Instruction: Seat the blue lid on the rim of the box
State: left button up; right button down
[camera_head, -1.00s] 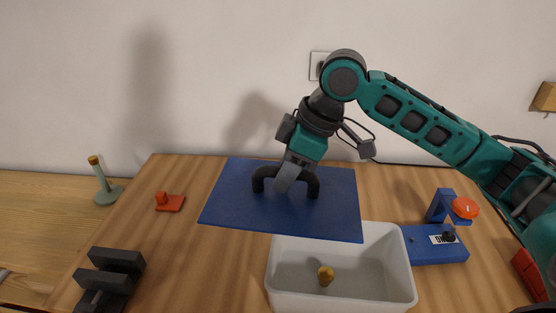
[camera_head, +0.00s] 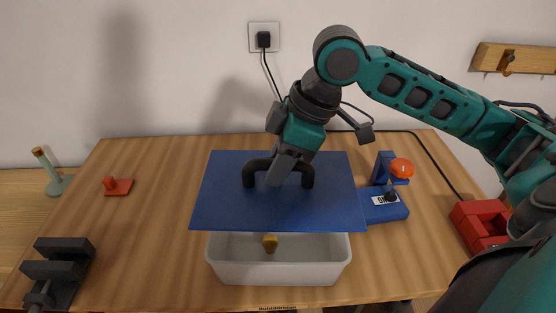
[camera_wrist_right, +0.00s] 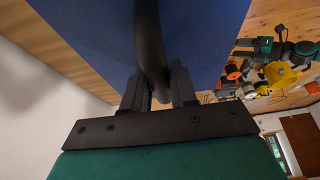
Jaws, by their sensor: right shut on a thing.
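The blue lid (camera_head: 225,205) is a flat rectangular panel with a black arched handle (camera_head: 250,172) on top. My right gripper (camera_head: 276,178) is shut on the handle; the right wrist view also shows its fingers (camera_wrist_right: 160,88) around the black handle bar (camera_wrist_right: 149,40). The white box (camera_head: 280,272) is open and stands on the table below the lid. The lid covers the box's far part from view; the front part shows. A small yellow-orange object (camera_head: 269,242) is inside the box. I cannot tell whether the lid touches the rim. My left gripper is not in view.
A blue device with an orange top (camera_head: 401,168) stands right of the lid, close to its edge. Red blocks (camera_head: 482,224) lie at the far right. A red piece (camera_head: 118,187) and a dark block (camera_head: 62,265) are at the left. The table's left middle is clear.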

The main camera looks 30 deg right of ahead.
aim_at(285, 186)
jog(key=shift+f+b, duration=1)
jog(key=shift+f, duration=3)
jog(key=shift+p, duration=0.65)
jog(key=shift+f, duration=0.95)
